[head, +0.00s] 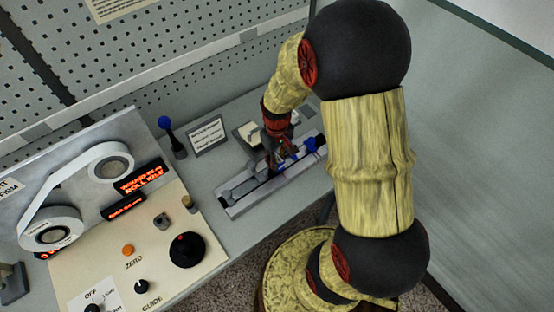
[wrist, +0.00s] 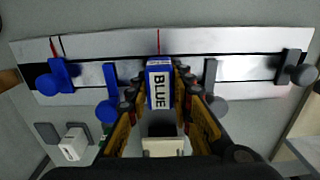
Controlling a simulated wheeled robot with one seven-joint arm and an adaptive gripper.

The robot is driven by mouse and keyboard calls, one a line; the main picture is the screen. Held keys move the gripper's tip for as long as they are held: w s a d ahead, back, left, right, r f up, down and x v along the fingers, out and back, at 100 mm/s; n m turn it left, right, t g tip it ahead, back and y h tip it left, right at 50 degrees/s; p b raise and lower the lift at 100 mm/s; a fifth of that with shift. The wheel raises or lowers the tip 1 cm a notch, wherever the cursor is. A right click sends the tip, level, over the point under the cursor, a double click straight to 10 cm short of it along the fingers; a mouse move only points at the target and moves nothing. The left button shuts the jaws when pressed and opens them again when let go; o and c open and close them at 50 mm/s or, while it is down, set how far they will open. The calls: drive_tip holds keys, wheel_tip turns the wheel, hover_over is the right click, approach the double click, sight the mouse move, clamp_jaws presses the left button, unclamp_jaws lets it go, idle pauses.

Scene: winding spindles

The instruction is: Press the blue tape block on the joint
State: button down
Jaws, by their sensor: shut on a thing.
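The blue tape block (wrist: 158,90), with a white label reading BLUE, is between the fingers of my gripper (wrist: 157,80) in the wrist view. My gripper is shut on it. The block's far end overlaps the pale rail of the splicing fixture (wrist: 230,62), just below a red line (wrist: 158,42) on that rail. The joint itself is not clear to see; the block may cover it. I cannot tell whether the block touches the rail. In the head view my gripper (head: 274,154) is over the fixture (head: 238,196), and the block is hard to make out.
Blue clamps (wrist: 61,76) are on the fixture's left and grey clamps (wrist: 292,66) on its right in the wrist view. A small white box (wrist: 73,144) lies nearby. In the head view, a sign (head: 207,135), a blue-knobbed lever (head: 170,135) and a control panel (head: 150,250) stand left.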

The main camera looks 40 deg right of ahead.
drive_tip(key=shift+f, duration=0.5)
idle(0.8)
drive_tip(key=shift+r, duration=0.2)
idle(0.6)
drive_tip(key=shift+r+p, duration=2.85)
drive_tip(key=shift+r, duration=1.05)
drive_tip(key=shift+a+f, duration=0.1)
